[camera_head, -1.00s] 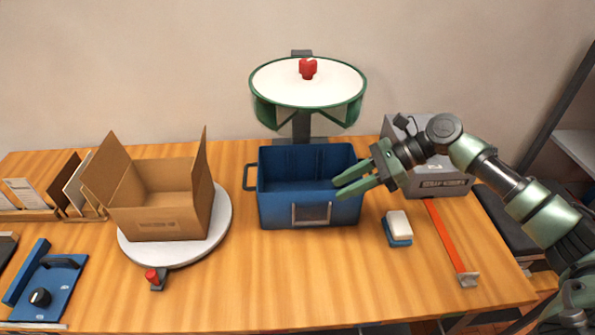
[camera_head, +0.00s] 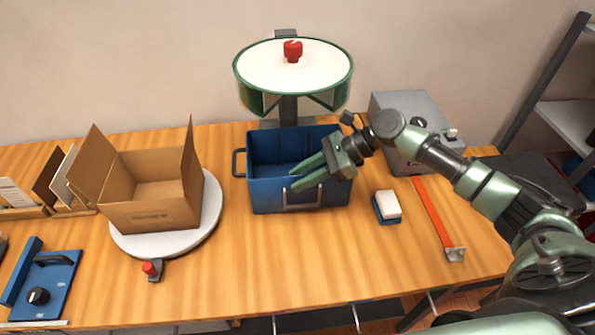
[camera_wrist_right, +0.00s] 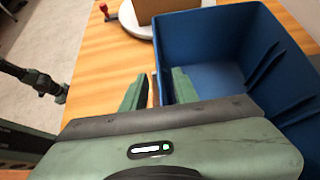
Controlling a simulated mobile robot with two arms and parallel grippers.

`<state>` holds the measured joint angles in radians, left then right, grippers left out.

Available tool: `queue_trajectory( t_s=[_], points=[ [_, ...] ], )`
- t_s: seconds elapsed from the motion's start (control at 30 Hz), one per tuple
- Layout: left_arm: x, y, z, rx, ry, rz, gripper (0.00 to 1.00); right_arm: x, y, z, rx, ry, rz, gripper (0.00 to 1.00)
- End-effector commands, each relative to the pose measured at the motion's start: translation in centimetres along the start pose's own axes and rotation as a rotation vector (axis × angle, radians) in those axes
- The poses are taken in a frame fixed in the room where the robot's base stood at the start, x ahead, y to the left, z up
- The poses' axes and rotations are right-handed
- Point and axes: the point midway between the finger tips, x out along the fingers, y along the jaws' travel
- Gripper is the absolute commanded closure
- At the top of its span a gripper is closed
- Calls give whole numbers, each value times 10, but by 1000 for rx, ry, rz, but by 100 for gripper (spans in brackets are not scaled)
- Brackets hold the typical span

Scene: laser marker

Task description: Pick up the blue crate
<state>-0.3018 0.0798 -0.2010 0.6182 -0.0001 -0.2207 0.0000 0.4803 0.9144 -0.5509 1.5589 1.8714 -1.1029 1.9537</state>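The blue crate (camera_head: 268,193) stands upright on the wooden table, open at the top, with a dark handle on its left side and a grey handle (camera_head: 303,197) on its front wall. My right gripper (camera_head: 294,178) is open at the crate's front wall, near that handle. In the right wrist view, one finger is over the crate's inside (camera_wrist_right: 215,80) and the other is outside, with the wall's rim between them. I cannot tell whether either finger touches it. My left gripper is not in the head view; a dark arm part (camera_wrist_right: 38,80) at the left of the wrist view may be it.
A cardboard box (camera_head: 150,215) stands open on a white turntable (camera_head: 212,205) left of the crate. A round-topped green stand (camera_head: 290,75) is behind. A grey machine (camera_head: 395,105), an eraser (camera_head: 388,205) and an orange strip (camera_head: 432,212) lie to the right.

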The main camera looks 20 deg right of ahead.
Motion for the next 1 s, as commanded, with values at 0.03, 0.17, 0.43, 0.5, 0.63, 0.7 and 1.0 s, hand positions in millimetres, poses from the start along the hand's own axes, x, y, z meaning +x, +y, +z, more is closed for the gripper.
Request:
queue_trajectory(
  t_s=[0.03, 0.17, 0.43, 0.5, 0.63, 0.7, 1.0],
  points=[
    [0, 0, -2, 0, 4, 0, 64, 0, 0, 0, 0, 0, -1, 71],
    [0, 0, -5, 0, 7, 0, 64, 0, 0, 0, 0, 0, -1, 82],
    [0, 0, -4, 0, 7, 0, 64, 0, 0, 0, 0, 0, -1, 100],
    [0, 0, -4, 0, 7, 0, 64, 0, 0, 0, 0, 0, -1, 100],
    [0, 0, -4, 0, 7, -1, 64, 0, 0, 0, 0, 0, -1, 100],
    [0, 0, -4, -1, 7, -1, 64, 0, 0, 0, 0, 0, -1, 100],
    [0, -1, -3, -1, 5, -1, 64, 0, 0, 0, 0, 0, -1, 100]
  ],
)
